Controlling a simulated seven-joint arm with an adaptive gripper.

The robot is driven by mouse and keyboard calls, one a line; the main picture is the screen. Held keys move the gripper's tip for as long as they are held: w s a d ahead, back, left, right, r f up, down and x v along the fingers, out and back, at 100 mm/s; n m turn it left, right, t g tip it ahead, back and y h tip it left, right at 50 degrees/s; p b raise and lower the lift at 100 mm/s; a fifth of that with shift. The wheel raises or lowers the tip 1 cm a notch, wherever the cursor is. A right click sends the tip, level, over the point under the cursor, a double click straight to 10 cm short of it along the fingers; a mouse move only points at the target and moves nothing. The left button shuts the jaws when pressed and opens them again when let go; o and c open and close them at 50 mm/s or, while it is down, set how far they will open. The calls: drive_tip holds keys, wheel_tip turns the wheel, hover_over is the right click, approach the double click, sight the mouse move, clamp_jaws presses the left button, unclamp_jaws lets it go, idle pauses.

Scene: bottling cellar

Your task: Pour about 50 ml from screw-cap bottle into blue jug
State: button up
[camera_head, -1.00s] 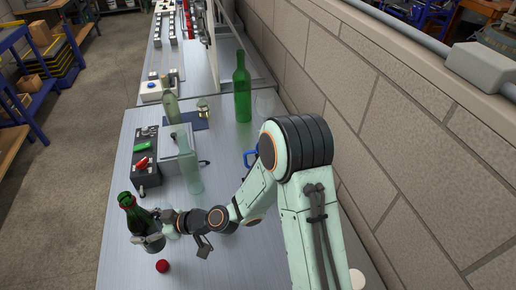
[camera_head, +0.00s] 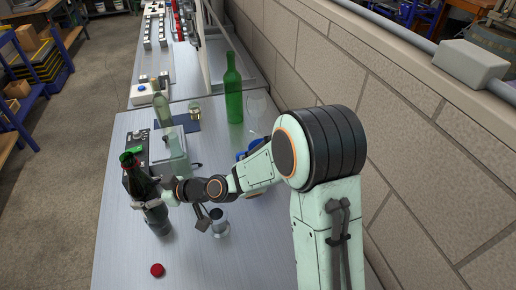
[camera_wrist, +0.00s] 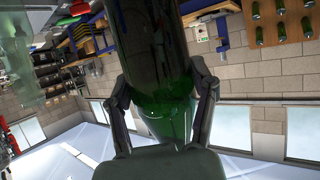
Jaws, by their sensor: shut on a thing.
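My gripper (camera_head: 151,204) is shut around the body of the dark green screw-cap bottle (camera_head: 137,183) at the left of the bench. The bottle leans slightly to the left in the head view, neck up, and its mouth appears uncapped. In the wrist view the green glass (camera_wrist: 165,85) fills the space between both fingers. Its liquid level cannot be told. A round red cap (camera_head: 157,270) lies on the bench in front of the bottle. The blue jug (camera_head: 254,145) is mostly hidden behind my forearm; only bits of blue show.
A tall green bottle (camera_head: 233,92) and a clear wine glass (camera_head: 256,106) stand behind the jug. A small metal cup (camera_head: 219,222) stands near my wrist. A black control box (camera_head: 135,150) and a pale bottle (camera_head: 162,108) are farther back. A block wall (camera_head: 400,150) borders the right.

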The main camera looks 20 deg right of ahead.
drive_tip(key=w+d+m+t+h, duration=0.35)
drive_tip(key=w+d, duration=0.35)
drive_tip(key=d, duration=0.3)
drive_tip(key=w+d+m+t+h, duration=0.2)
drive_tip(key=w+d+m+h, duration=0.15)
drive_tip(key=w+d, duration=0.6)
drive_tip(key=shift+y, duration=0.5)
drive_tip(key=shift+s+d+f, duration=0.2)
drive_tip(key=shift+s+f, duration=0.1)
drive_tip(key=shift+f, duration=0.45)
drive_tip(key=shift+s+d+f, duration=0.15)
drive_tip(key=shift+s+f, duration=0.1)
drive_tip(key=shift+f, duration=0.55)
drive_tip(key=shift+s+d+f, duration=0.2)
drive_tip(key=shift+s+f, duration=0.1)
drive_tip(key=shift+f, duration=0.45)
